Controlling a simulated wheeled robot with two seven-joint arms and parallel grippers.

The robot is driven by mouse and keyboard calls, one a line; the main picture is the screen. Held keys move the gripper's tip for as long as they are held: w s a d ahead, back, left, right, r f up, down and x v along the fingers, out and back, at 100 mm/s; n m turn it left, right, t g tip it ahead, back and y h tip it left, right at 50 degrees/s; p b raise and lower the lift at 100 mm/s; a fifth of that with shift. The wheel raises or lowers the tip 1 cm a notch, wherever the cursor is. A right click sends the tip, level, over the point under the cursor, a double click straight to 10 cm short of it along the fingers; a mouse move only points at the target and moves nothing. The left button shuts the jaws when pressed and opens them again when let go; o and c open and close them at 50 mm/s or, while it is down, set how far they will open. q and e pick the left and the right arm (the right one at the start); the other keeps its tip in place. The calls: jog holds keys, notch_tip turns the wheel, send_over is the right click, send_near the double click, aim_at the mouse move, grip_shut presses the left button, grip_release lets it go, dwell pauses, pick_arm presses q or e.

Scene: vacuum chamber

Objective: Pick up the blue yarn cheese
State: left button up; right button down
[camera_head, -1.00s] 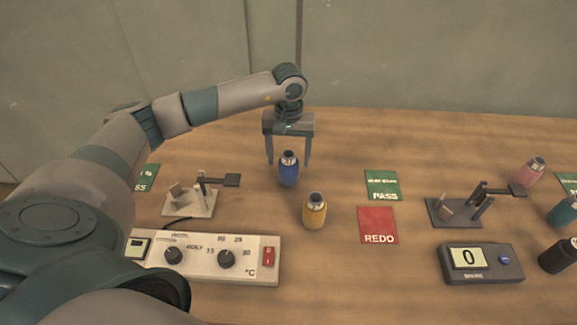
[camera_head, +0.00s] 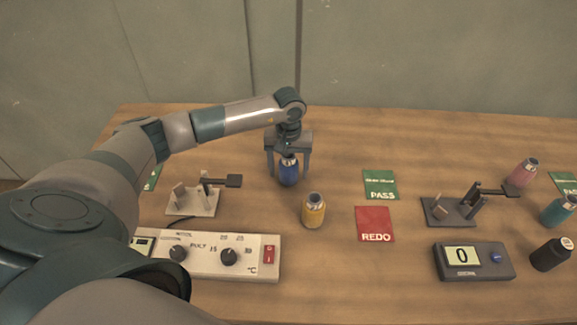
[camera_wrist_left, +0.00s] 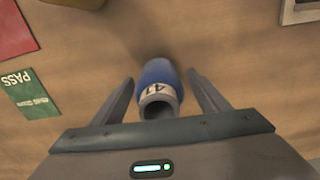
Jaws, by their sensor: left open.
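The blue yarn cheese (camera_head: 288,172) is a blue bobbin with a grey metal top, upright on the wooden table in the head view. My left gripper (camera_head: 289,177) is above it and pointing down, with its two fingers open on either side of it. In the left wrist view the blue yarn cheese (camera_wrist_left: 158,85) shows a white label with dark marks and an open tube end. It lies between the open fingers of the left gripper (camera_wrist_left: 165,90), with a visible gap on each side. My right gripper is not in view.
A yellow bobbin (camera_head: 313,211) stands close by, front right of the blue one. A small stand (camera_head: 194,200) and a control box (camera_head: 215,257) are at front left. Green PASS (camera_head: 380,185) and red REDO (camera_head: 375,224) cards lie right.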

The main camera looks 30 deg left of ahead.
pick_arm(q)
jog(key=shift+f, duration=0.15)
dwell(0.3)
jog(key=c, duration=1.2)
jog(key=shift+r, duration=0.35)
jog(key=shift+r+b, duration=2.05)
jog(key=shift+r, duration=2.6)
